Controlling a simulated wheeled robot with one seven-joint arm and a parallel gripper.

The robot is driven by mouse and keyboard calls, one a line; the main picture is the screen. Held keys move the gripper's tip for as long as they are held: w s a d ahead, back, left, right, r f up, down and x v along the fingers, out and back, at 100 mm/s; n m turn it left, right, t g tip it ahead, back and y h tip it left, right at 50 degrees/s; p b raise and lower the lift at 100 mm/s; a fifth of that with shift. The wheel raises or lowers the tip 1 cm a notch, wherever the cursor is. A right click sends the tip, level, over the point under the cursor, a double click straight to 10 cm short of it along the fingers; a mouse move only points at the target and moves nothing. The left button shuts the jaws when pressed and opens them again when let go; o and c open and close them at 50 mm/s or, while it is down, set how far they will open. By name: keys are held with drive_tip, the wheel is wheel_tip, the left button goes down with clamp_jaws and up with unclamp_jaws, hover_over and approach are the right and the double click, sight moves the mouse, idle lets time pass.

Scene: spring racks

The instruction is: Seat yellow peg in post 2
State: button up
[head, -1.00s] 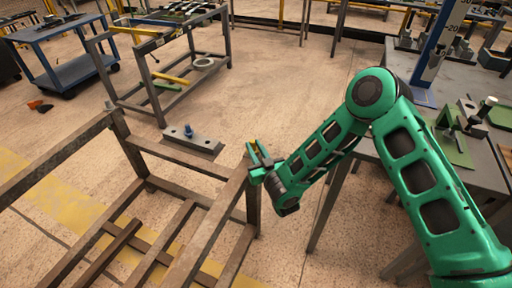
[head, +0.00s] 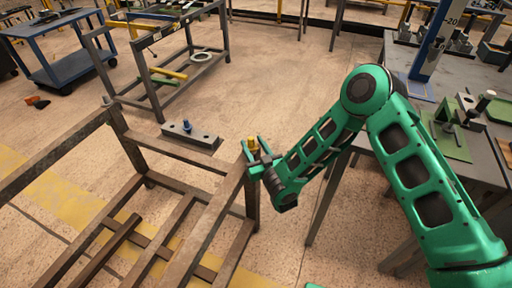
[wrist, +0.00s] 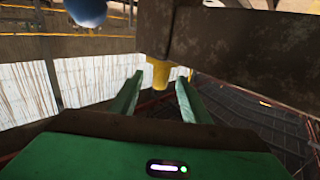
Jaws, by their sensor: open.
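In the wrist view the yellow peg (wrist: 160,73) shows between the tips of my two green fingers (wrist: 159,76). My gripper is open, with a gap visible on each side of the peg. A brown beam hides the upper part of the peg there. A grey bar (head: 207,140) with a blue peg (head: 187,126) on it lies at the frame's far rail. I cannot tell which spot is post 2.
The brown frame (head: 160,150) has open bars below. A grey table (head: 390,165) stands close on the right under my arm, with a green fixture (head: 450,145). A rack (head: 190,85) and a blue cart (head: 72,68) stand behind. Open floor (head: 285,80) lies between.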

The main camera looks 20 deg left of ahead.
drive_tip(key=v, duration=1)
drive_tip(key=shift+s+d, duration=0.15)
drive_tip(key=shift+d, duration=0.15)
